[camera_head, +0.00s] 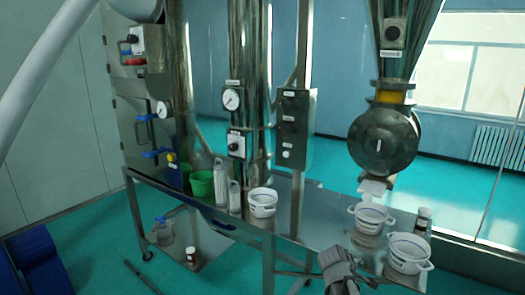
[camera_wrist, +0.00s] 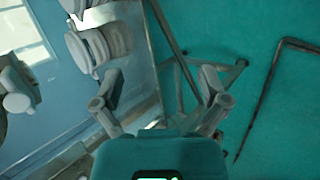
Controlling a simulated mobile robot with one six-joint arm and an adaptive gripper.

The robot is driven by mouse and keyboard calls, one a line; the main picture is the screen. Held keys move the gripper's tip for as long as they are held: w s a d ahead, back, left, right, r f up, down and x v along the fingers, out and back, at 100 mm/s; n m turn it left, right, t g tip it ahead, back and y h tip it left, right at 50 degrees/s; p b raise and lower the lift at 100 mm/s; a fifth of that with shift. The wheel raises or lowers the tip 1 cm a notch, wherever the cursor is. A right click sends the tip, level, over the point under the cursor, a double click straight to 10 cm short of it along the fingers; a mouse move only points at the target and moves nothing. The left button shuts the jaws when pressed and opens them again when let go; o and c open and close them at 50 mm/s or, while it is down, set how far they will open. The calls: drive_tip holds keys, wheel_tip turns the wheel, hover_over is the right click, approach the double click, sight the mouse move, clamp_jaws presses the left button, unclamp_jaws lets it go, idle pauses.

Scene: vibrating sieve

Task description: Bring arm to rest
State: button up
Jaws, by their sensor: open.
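My gripper (camera_head: 338,268) shows at the bottom of the head view, in front of the steel table's front edge and left of the right-hand white pot. In the wrist view its two fingers (camera_wrist: 160,88) stand wide apart with nothing between them. The space between them shows the table edge, its frame and the teal floor. The gripper touches no object that I can see.
The steel table (camera_head: 320,232) carries white two-handled pots (camera_head: 408,254), (camera_head: 371,217), (camera_head: 262,203), white bottles (camera_head: 221,183) and a green bucket (camera_head: 202,184). A steel sieve machine (camera_head: 383,140) hangs above its right part. A blue object (camera_head: 40,262) stands lower left.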

drive_tip(key=s+a+f+m+g+y, duration=0.2)
drive_tip(key=s+a+m+y, duration=0.1)
drive_tip(key=s+a, duration=0.3)
drive_tip(key=s+a+f+m+g+y, duration=0.3)
drive_tip(key=s+a+m+y, duration=0.1)
drive_tip(key=s+a+m, duration=0.1)
drive_tip(key=shift+s+a+f+m, duration=0.35)
drive_tip(key=shift+s+a+m, duration=0.1)
drive_tip(key=shift+a, duration=0.45)
idle(2.2)
